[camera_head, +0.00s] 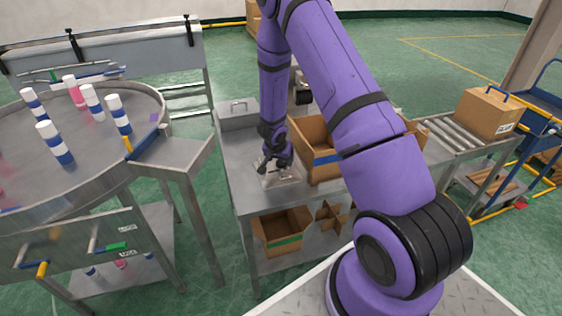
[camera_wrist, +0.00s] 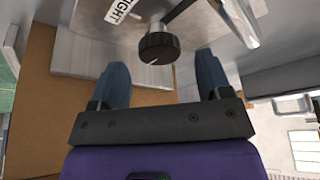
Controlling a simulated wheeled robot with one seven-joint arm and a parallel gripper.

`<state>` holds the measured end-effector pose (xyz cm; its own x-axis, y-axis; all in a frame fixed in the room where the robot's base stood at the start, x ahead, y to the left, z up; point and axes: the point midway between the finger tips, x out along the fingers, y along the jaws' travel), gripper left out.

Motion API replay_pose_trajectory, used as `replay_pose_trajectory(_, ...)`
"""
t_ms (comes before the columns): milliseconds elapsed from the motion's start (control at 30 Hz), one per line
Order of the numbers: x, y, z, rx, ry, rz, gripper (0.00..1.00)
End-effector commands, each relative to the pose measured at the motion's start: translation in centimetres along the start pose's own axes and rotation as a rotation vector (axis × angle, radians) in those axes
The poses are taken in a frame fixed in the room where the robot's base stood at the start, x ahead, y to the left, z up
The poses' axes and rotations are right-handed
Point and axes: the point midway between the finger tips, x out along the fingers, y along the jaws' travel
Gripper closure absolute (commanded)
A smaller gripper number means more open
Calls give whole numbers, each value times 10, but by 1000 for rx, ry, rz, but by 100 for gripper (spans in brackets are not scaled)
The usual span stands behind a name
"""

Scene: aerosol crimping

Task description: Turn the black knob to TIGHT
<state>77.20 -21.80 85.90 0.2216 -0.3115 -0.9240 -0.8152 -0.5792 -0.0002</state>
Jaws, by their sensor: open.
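The black knob (camera_wrist: 159,48) is round and ribbed, with a white mark on its face, and sits on a grey metal part in the wrist view. A white label (camera_wrist: 120,9) reading "...IGHT" is beside it, up and to the left, partly cut off by the frame edge. My gripper (camera_wrist: 160,75) is open, its two blue fingers apart, with the knob ahead and between their lines. I see no contact with the knob. In the head view my gripper (camera_head: 274,165) is low over the metal bench (camera_head: 240,165); the knob cannot be made out there.
An open cardboard box (camera_head: 318,165) stands on the bench close to the right of my gripper. A round table (camera_head: 50,165) with several striped cans is at left. A roller conveyor (camera_head: 455,138) with a closed carton (camera_head: 487,112) is at right. A shiny metal rod (camera_wrist: 235,20) is near the knob.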

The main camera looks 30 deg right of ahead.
Motion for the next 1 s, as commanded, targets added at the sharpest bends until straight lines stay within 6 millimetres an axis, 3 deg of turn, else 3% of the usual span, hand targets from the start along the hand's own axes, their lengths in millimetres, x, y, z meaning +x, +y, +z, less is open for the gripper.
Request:
replay_pose_trajectory(200,18,0,0,0,0,1,29)
replay_pose_trajectory(533,21,0,0,0,0,0,29)
replay_pose_trajectory(767,20,0,0,0,0,0,78)
replay_pose_trajectory(1000,20,0,0,10,1,4,78)
